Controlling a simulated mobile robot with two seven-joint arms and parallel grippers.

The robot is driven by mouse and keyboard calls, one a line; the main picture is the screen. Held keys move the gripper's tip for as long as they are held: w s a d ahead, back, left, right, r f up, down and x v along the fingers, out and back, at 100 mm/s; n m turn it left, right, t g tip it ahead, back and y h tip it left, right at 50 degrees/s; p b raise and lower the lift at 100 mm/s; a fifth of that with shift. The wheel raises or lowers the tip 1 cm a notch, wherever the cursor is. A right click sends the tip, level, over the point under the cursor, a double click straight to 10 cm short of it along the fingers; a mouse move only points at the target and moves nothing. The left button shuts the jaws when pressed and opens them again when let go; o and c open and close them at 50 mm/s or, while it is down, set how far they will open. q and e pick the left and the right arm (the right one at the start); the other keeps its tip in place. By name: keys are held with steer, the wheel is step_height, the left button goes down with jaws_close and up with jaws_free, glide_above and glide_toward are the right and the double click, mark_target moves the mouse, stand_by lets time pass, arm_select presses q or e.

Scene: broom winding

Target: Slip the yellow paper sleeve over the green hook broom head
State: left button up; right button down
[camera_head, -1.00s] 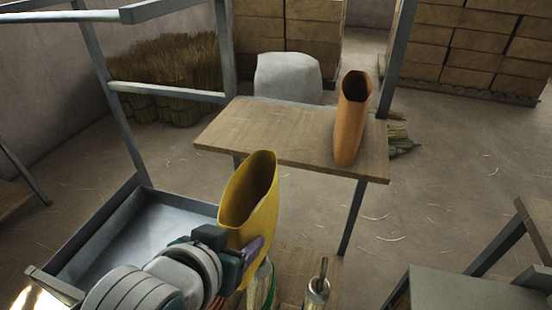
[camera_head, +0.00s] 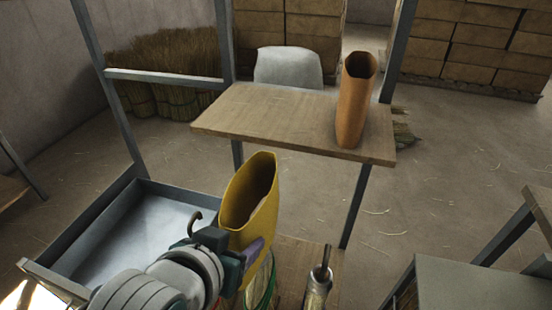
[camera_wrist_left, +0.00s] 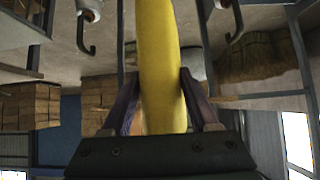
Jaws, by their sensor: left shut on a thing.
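The yellow paper sleeve (camera_head: 250,205) stands upright and open at the top in the head view. My left gripper (camera_head: 246,254) is shut on its lower part. The wrist view shows the yellow sleeve (camera_wrist_left: 160,70) between the two fingers of my left gripper (camera_wrist_left: 160,98). A straw bundle with a green band (camera_head: 262,288) shows behind and below the sleeve, partly hidden by it. A dark hook (camera_head: 194,222) rises behind my left wrist; what it belongs to is hidden. The wrist view shows two hooks, one left (camera_wrist_left: 87,35) and one right (camera_wrist_left: 236,22). My right gripper is not in view.
An orange sleeve (camera_head: 356,100) stands on the wooden table (camera_head: 270,115). A pale metal piece with a dark rod (camera_head: 318,285) stands right of the yellow sleeve. A metal tray (camera_head: 130,235) lies left. A grey bench (camera_head: 470,290) is at lower right. Floor between is open.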

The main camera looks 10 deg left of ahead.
arm_select(q)
steer(key=shift+f, duration=0.3)
steer(key=b, duration=0.8)
glide_above(251, 298)
steer(key=s, duration=0.1)
step_height(251, 298, down, 9)
steer(key=shift+s, duration=0.2)
stand_by(0.6)
steer(key=shift+f, duration=0.1)
steer(key=shift+f+b, duration=6)
steer(key=shift+f, duration=0.4)
steer(key=shift+f, duration=0.1)
step_height(251, 298, down, 11)
steer(key=b, duration=1)
